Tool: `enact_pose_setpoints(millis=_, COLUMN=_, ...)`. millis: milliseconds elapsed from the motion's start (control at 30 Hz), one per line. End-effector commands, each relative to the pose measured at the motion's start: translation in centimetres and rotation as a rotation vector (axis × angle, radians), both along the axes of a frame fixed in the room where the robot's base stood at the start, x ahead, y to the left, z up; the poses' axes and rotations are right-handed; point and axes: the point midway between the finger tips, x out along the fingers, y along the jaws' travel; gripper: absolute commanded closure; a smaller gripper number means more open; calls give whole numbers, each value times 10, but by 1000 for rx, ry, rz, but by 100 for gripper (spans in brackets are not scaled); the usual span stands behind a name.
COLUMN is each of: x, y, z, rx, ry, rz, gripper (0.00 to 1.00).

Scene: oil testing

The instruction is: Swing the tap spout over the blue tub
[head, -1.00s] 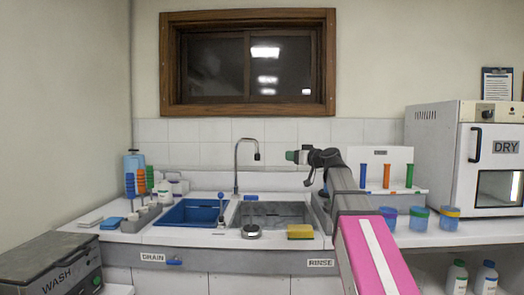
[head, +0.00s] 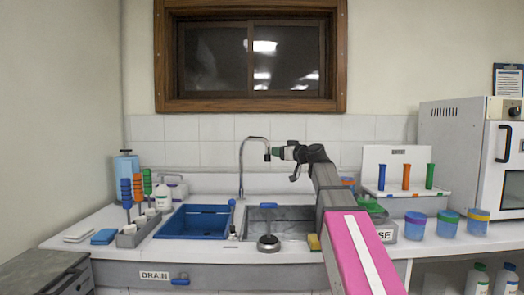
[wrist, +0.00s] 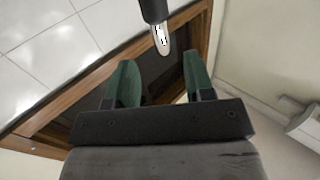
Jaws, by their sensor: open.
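The chrome gooseneck tap (head: 241,172) stands behind the sink. Its spout ends in a dark nozzle (head: 267,156), pointing down on the side of the grey basin (head: 290,222). The blue tub (head: 195,222) is left of that basin, and the spout end is not over it. My gripper (head: 275,153) is right beside the nozzle in the head view. In the wrist view my gripper (wrist: 163,66) is open, and the nozzle (wrist: 158,22) reaches in between the tips of the green fingers. I cannot tell whether a finger touches it.
A blue-topped lever (head: 231,215) and a round grey knob (head: 268,240) stand at the sink's front. A bottle brush rack (head: 128,238) is at left. Cups, a tube rack (head: 400,198) and the drying oven (head: 455,150) are at right. The window (head: 250,55) is behind.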

Motion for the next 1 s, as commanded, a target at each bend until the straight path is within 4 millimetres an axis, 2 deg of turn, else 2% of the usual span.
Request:
enact_pose_setpoints(millis=300, x=44, y=39, z=1, rx=0, ry=1, rz=3, gripper=52)
enact_pose_setpoints(millis=500, x=62, y=56, z=1, rx=0, ry=0, rz=2, gripper=52)
enact_pose_setpoints(millis=700, x=68, y=64, z=0, rx=0, ry=0, rz=1, gripper=52)
enact_pose_setpoints(millis=967, x=68, y=64, z=0, rx=0, ry=0, rz=0, gripper=52)
enact_pose_setpoints(millis=1000, x=68, y=64, z=0, rx=0, ry=0, rz=0, gripper=61)
